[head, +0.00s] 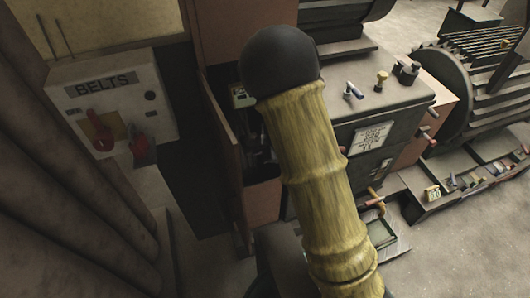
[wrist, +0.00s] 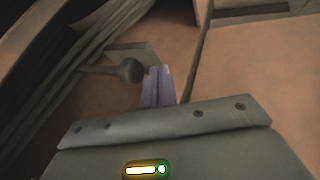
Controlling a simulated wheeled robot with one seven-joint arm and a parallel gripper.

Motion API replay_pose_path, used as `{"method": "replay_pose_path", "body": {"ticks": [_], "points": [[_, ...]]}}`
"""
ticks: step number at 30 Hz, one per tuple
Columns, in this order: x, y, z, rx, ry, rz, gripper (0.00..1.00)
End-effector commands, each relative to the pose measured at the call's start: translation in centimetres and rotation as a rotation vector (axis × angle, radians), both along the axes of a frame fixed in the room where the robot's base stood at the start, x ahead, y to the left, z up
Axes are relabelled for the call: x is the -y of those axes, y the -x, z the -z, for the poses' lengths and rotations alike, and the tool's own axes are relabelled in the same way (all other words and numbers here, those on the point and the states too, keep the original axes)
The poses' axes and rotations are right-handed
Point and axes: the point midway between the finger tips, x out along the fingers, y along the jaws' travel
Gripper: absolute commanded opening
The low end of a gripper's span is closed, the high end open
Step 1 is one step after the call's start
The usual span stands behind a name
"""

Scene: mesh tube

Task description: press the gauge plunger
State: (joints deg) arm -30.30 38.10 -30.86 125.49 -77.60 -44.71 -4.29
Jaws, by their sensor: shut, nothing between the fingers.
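In the wrist view, my gripper (wrist: 155,74) shows as two slim purple-grey fingers, shut together and empty. A grey round-headed knob on a short stem (wrist: 130,70) sticks out just left of the fingertips; it may be the gauge plunger, but I cannot be sure. The fingertips are beside its head in the picture, and I cannot tell whether they touch it. A flat grey bracket (wrist: 132,51) lies behind the knob. No gauge face is clear in the wrist view. In the head view my gripper is hidden.
My yellow arm link blocks the middle of the head view. A BELTS box (head: 112,100) with red knobs stands left. A dark cabinet (head: 385,118) with levers on top stands right, with a ribbed drum (head: 478,70) beyond. Open floor (head: 465,250) lies lower right.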

Motion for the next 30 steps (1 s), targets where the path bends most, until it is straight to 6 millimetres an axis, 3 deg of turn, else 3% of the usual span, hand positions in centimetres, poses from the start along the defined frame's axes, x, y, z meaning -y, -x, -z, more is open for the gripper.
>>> {"method": "replay_pose_path", "body": {"ticks": [6, 17, 30], "points": [[-0.5, -1.7, -0.1, -0.001, 0.0, 0.0, 0.0], [-0.5, -1.9, -0.1, -0.001, 0.0, 0.0, 0.0], [-1.1, -3.8, -0.2, 0.0, 0.0, 0.001, 0.0]]}}
